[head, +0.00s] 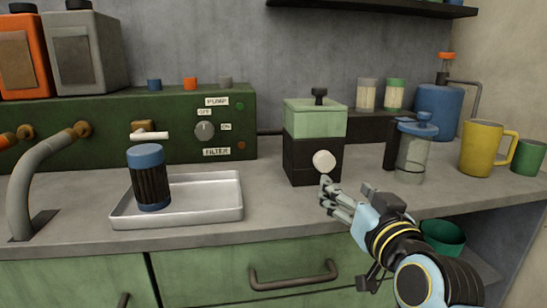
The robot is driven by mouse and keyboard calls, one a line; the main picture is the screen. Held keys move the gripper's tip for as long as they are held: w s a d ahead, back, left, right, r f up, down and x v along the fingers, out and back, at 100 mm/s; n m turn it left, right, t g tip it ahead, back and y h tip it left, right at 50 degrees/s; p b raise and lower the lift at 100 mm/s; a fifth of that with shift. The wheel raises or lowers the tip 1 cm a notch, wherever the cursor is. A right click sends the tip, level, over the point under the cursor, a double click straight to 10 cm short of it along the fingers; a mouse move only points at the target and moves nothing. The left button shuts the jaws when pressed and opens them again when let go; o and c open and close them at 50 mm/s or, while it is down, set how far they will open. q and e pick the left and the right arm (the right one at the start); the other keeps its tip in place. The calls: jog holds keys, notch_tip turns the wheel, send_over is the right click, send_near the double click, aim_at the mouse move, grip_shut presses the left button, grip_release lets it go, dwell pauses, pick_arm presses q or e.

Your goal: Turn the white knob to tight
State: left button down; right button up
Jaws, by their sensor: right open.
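The round white knob (324,161) sits on the front of a box-shaped device (301,154) with a dark lower body and a pale green top. No marking for tight can be read around it. My right gripper (326,193) comes in from the lower right. Its fingers are open and empty, just below the knob and apart from it in the picture. The depth gap between them is hard to judge. My left gripper is not in view.
A clear jar with a blue lid (416,150), a yellow mug (482,148) and a green cup (528,157) stand to the right. A metal tray (222,210) with a dark blue-capped cylinder (150,178) stands left. A green bowl (443,237) is below the counter edge.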

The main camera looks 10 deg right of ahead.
aim_at(327, 163)
jog(key=w, duration=0.3)
jog(key=w+b, duration=0.1)
jog(key=w, duration=0.6)
jog(key=shift+w+a+r, duration=0.15)
jog(key=shift+r, duration=0.2)
jog(key=shift+w, duration=0.4)
jog(key=shift+r, duration=0.1)
jog(key=shift+c, duration=0.4)
